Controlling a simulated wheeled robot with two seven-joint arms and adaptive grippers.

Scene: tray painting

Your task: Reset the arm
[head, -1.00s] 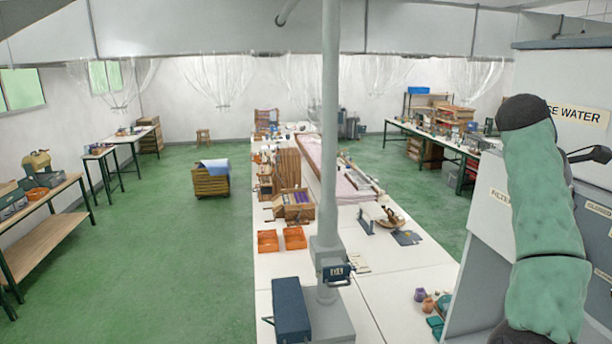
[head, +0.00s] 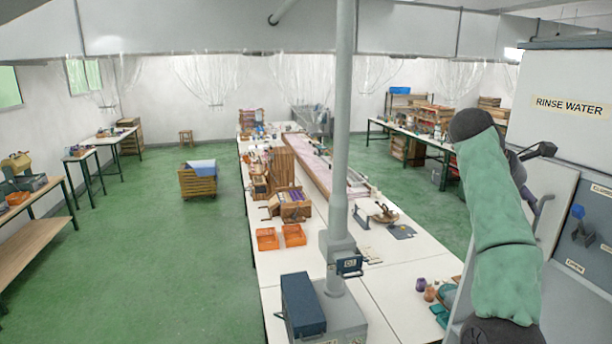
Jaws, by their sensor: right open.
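My right arm comes in from the lower right with a green sleeve and bends at a dark joint. My right gripper (head: 538,178) shows partly behind this sleeve, dark, in front of the grey panel beside the rinse water cabinet. Its jaws look apart, with nothing seen between them; part of it is hidden by the arm. My left arm and left gripper are not in view.
The rinse water cabinet (head: 569,70) stands close on the right, near my arm. A long white table (head: 392,262) runs ahead with a grey post (head: 345,130), a dark blue box (head: 303,304) and orange trays (head: 267,239). The green floor at left is mostly free.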

